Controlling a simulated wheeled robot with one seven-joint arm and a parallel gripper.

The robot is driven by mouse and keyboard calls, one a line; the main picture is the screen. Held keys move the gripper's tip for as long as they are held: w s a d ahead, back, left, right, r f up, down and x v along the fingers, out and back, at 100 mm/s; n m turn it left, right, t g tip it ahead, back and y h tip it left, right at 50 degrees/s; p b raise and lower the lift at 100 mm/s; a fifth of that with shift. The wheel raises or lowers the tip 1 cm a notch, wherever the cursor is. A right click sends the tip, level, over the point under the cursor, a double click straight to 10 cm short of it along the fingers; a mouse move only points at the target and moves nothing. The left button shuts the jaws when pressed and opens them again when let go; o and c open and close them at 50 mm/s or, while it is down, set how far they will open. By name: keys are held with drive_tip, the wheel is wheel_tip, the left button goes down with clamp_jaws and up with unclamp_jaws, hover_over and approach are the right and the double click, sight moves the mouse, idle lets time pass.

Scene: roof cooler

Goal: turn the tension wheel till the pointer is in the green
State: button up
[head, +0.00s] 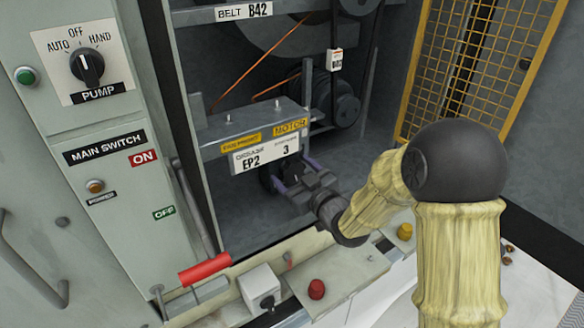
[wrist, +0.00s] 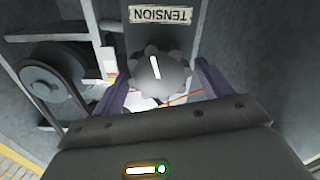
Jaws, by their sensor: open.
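The tension wheel (wrist: 160,76) is a dark, lobed knob with a white line on its face, under an upside-down TENSION label (wrist: 160,15) in the wrist view. My gripper (wrist: 166,72) is open, with one purple finger on each side of the wheel. I cannot tell whether the fingers touch it. In the head view my gripper (head: 291,175) reaches into the cabinet below the EP2 plate (head: 264,153) and mostly hides the wheel. I cannot make out a pointer or a green zone in either view.
The belt and pulleys (head: 335,95) sit behind the motor bracket (head: 225,127). A yellow mesh guard (head: 480,70) is at the right.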

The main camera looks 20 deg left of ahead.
drive_tip(key=shift+w+a, duration=0.4)
drive_tip(key=shift+a, duration=0.05)
drive_tip(key=c, duration=1)
drive_tip(key=shift+m, duration=0.3)
